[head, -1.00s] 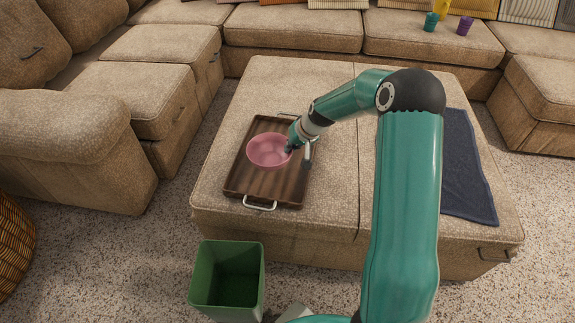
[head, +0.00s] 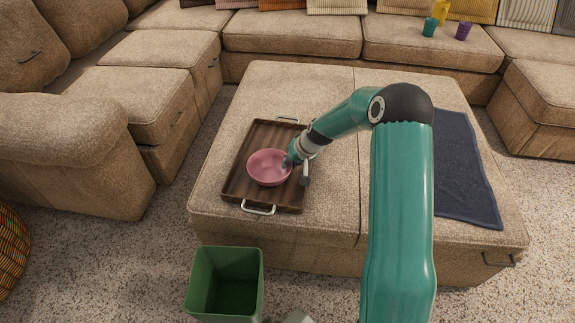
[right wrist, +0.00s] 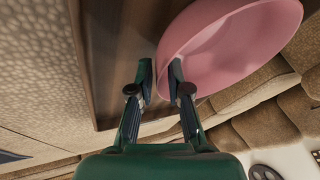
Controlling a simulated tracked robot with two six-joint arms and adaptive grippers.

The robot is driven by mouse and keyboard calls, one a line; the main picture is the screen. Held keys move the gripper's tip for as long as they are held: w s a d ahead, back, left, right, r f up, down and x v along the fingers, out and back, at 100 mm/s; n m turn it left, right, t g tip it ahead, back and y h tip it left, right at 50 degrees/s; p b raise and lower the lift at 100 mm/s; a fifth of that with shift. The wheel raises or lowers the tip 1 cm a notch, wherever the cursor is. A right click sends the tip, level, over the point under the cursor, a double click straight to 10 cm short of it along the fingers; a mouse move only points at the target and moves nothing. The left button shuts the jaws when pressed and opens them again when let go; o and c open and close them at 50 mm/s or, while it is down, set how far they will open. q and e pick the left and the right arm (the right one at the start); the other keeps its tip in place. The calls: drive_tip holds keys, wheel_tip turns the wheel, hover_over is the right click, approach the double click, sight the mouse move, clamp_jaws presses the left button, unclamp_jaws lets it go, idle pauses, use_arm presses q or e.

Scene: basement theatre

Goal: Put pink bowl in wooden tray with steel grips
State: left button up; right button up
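The pink bowl (head: 265,166) is upright on the wooden tray (head: 243,193), towards its near half. The tray has steel grips at its far end and near end (head: 258,210). My right gripper (head: 289,164) is at the bowl's right rim. In the right wrist view, its fingers (right wrist: 160,75) are apart, one on each side of the wall of the bowl (right wrist: 235,45), with a gap showing between them. Part of the tray (right wrist: 105,60) shows behind them. My left gripper is not in view.
The tray lies on a beige ottoman (head: 330,85) with a dark blue cloth (head: 462,170) at its right. A green bin (head: 225,282) stands on the floor in front. The ottoman's far middle is clear.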

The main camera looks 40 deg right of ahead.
drive_tip(key=shift+o, duration=0.6)
drive_tip(key=shift+r, duration=0.15)
drive_tip(key=p+v, duration=0.3)
drive_tip(key=v, duration=0.9)
